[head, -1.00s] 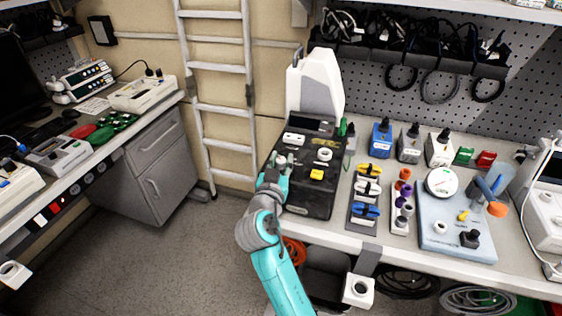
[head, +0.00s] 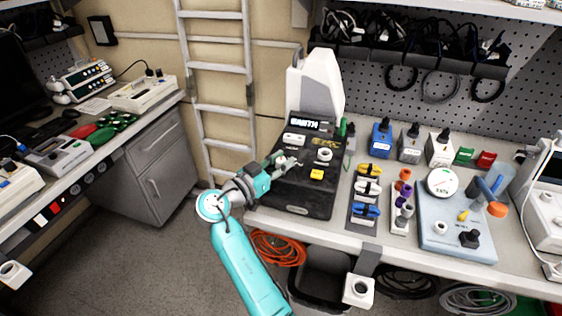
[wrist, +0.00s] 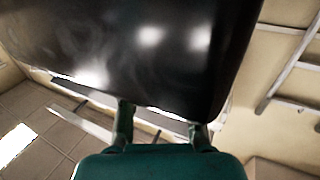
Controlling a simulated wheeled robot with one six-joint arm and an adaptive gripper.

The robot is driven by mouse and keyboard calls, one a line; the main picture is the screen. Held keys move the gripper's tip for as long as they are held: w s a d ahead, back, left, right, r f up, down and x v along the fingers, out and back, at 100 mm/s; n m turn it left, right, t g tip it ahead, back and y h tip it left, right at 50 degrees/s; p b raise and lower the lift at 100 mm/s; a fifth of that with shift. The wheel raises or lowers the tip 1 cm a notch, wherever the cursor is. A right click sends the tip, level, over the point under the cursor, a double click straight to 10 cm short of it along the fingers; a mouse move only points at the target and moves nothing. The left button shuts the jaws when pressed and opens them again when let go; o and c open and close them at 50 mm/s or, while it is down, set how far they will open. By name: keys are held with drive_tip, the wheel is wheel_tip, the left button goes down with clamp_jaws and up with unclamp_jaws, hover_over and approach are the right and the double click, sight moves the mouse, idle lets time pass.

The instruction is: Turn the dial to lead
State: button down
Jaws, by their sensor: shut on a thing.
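The black-topped device (head: 300,203) with a tall white back stands at the left end of the bench. Its small screen (head: 311,123) shows white text, too small to read surely. My gripper (head: 288,163) reaches from the left over the device's top, its fingertips at the dial on the left part of the panel. It is shut on the dial, which the fingers mostly hide. In the wrist view the two dark green fingers of my gripper (wrist: 161,120) stand apart below a large glossy black surface (wrist: 150,50); the dial's pointing direction cannot be told.
A white knob (head: 324,154) and a yellow button (head: 316,174) sit right of my gripper. A tray of coloured clips (head: 352,222) and a pale blue board (head: 450,245) stand further right. A ladder (head: 222,88) is behind; floor is free at the left.

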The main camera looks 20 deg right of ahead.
idle(0.3)
drive_tip(key=c, duration=0.8)
unclamp_jaws()
drive_tip(key=shift+a, duration=0.1)
drive_tip(key=v, duration=1.1)
drive_tip(key=shift+s+a, duration=0.15)
drive_tip(key=shift+a, duration=0.2)
